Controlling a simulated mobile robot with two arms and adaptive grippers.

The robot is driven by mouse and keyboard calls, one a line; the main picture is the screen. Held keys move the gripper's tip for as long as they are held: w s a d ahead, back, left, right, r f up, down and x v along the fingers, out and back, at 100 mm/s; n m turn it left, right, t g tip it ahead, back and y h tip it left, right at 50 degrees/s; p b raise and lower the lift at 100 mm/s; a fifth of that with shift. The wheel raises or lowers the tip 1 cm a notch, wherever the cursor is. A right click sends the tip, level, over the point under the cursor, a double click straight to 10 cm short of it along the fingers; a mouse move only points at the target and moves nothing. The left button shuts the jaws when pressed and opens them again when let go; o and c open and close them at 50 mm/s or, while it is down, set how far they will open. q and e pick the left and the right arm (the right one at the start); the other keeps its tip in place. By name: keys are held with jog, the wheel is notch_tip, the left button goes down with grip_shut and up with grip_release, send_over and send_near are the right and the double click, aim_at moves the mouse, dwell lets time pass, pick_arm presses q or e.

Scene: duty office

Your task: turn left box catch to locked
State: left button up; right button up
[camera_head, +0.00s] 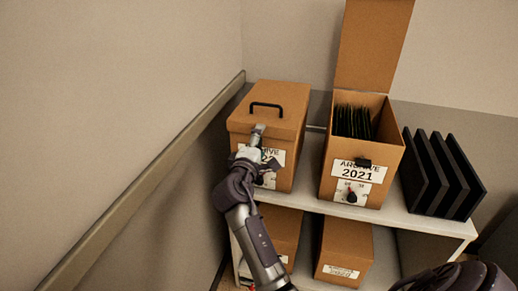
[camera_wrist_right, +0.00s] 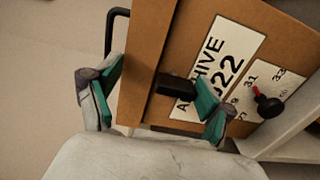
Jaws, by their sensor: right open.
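The left box (camera_head: 280,97) is a brown archive box with its lid shut and a black handle (camera_head: 266,106) on top. It stands on the upper shelf. My right gripper (camera_head: 257,149) is at its front and covers the catch in the head view. In the right wrist view the catch (camera_wrist_right: 175,87) is a small black block on the box front beside the "ARCHIVE" label (camera_wrist_right: 222,70). My right gripper (camera_wrist_right: 157,98) is open, with one green-padded finger on each side of the catch. I cannot tell whether the fingers touch it. My left gripper is not in view.
An open box (camera_head: 341,155) of files, labelled 2021, stands to the right with its lid up. Black upright folders (camera_head: 446,174) are beyond it. Two more boxes sit on the lower shelf. A dial knob (camera_wrist_right: 268,106) is on the left box's front. A wall rail (camera_head: 160,166) runs at left.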

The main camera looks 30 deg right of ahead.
notch_tip(320, 180, up, 8)
jog(key=shift+w+r, duration=0.1)
jog(key=shift+r, duration=0.1)
jog(key=shift+a, duration=0.1)
jog(key=shift+f, duration=0.1)
